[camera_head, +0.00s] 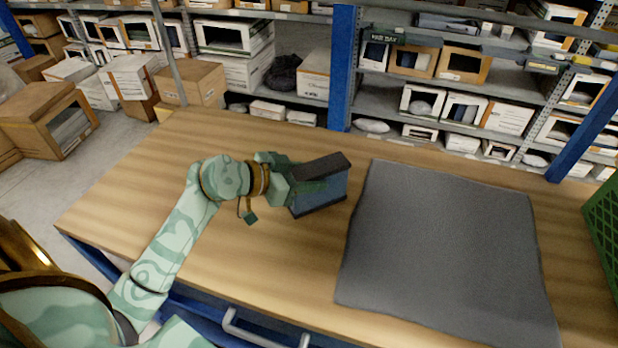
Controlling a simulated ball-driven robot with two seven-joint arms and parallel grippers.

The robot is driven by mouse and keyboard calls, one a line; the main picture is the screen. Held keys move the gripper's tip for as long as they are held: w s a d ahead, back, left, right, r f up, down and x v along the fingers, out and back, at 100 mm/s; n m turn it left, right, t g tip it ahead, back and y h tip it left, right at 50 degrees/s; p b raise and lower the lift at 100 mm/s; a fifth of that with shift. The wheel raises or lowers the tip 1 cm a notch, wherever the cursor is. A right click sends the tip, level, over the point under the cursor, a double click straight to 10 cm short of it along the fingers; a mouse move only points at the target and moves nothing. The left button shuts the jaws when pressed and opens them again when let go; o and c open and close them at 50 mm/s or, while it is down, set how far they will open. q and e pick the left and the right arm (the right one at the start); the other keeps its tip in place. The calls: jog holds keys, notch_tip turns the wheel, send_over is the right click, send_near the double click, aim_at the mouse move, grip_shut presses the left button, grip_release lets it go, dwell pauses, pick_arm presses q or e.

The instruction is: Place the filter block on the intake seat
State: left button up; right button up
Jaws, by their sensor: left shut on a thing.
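A box-shaped block with a dark top and blue-grey sides, which I take for the filter block (328,192), is at the middle of the wooden table, left of a grey mat. My left gripper (305,190) reaches it from the left and is shut on it. The gripper covers part of the block's left side. I cannot tell whether the block touches the table or is held just above it. I see nothing that I can clearly tell as the intake seat. My right gripper is not in view.
The flat grey mat (440,250) covers the right part of the wooden table (130,190) and is bare. A green crate (604,225) stands at the right edge. Blue posts (343,70) and loaded shelves rise behind the table. Cardboard boxes (48,120) stand on the floor at left.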

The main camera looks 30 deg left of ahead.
pick_arm(q)
jog(key=o, duration=1)
jog(key=shift+o, duration=0.2)
